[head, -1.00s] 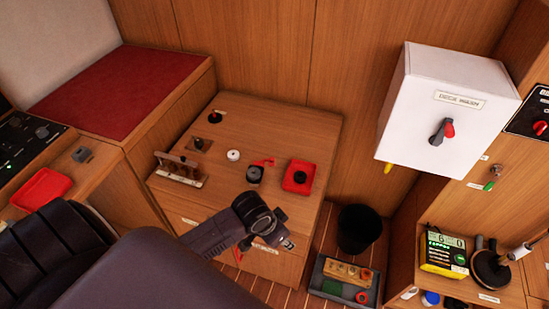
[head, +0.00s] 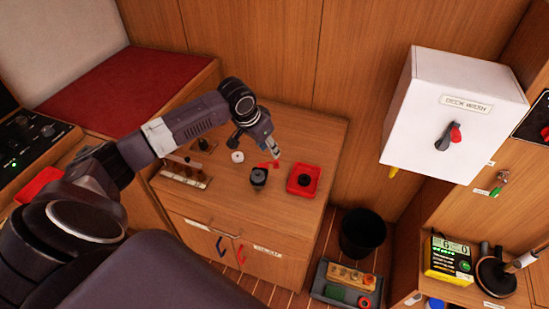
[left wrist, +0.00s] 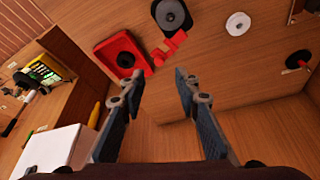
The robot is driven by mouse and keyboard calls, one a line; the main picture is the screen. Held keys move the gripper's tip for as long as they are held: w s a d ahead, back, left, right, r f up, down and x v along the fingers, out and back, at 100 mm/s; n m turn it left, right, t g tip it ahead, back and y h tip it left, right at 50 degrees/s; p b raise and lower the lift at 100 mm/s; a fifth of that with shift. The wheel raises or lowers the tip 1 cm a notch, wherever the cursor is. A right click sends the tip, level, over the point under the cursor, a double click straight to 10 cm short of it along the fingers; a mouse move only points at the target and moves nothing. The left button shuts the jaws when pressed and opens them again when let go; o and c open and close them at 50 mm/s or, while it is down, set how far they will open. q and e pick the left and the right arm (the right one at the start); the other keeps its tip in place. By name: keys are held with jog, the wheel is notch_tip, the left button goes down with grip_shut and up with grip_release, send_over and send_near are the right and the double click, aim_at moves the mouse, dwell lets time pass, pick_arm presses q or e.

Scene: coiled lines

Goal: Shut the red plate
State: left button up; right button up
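A red square plate (head: 304,179) with a dark round part in its middle lies on the wooden cabinet top, near its right edge. It shows at the upper left in the left wrist view (left wrist: 122,54). A small red bracket-like piece (left wrist: 168,46) sits between it and a black round knob (left wrist: 171,14). I cannot tell whether the square plate or this piece moves on a hinge. My left gripper (head: 272,152) is above the cabinet top, behind the knob and near the small red piece. Its fingers (left wrist: 157,76) are apart and empty. My right gripper is not in view.
A white disc (head: 237,156) and a wooden rack (head: 184,175) stand on the cabinet top (head: 235,195). A white box (head: 450,110) with a switch hangs at the right. A black bin (head: 362,234) and a tray (head: 346,283) are on the floor.

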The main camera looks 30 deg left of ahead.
aim_at(276, 161)
pick_arm(q)
jog(key=x, duration=0.7)
jog(key=shift+f, duration=0.2)
grip_shut()
